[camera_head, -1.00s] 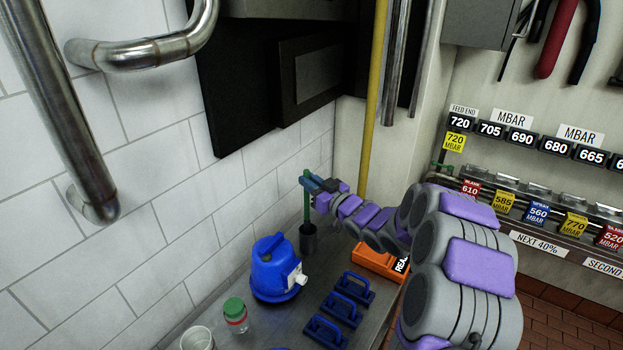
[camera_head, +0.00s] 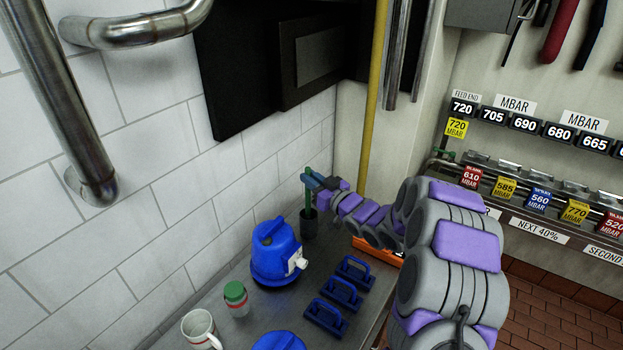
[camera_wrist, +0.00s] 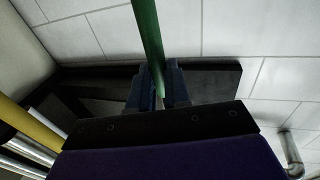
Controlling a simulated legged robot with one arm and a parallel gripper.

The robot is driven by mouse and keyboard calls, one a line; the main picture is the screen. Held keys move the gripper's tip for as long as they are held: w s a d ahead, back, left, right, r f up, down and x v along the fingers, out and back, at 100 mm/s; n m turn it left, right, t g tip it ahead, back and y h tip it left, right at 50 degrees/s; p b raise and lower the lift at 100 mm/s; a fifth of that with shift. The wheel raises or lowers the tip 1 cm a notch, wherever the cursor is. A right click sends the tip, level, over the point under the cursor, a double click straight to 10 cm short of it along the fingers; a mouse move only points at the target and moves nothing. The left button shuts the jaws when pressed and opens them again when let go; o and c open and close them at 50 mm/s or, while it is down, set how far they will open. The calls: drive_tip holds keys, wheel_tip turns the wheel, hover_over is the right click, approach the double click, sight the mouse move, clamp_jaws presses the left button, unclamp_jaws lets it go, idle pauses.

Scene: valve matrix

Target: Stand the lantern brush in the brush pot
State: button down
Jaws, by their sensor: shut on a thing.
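The lantern brush shows as a green handle (camera_head: 308,197) standing upright at the back of the steel counter. My gripper (camera_head: 313,181) is shut on this handle near its upper part. In the wrist view the green handle (camera_wrist: 148,40) runs between the two blue fingers of my gripper (camera_wrist: 157,88). The dark brush pot (camera_head: 309,223) stands on the counter directly below the gripper. The lower end of the brush reaches the pot's mouth and appears to be inside it. How deep it sits is hidden.
A blue lantern-like unit (camera_head: 275,254) stands left of the pot. Three blue handled blocks (camera_head: 341,291), a green-lidded jar (camera_head: 236,298), a white mug (camera_head: 201,330) and an orange box (camera_head: 378,250) share the counter (camera_head: 262,315). The tiled wall borders it on the left.

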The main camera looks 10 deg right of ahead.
drive_tip(key=c, duration=1)
unclamp_jaws()
drive_tip(key=p+v, duration=0.3)
drive_tip(key=v, duration=1.4)
drive_tip(key=shift+d, duration=0.2)
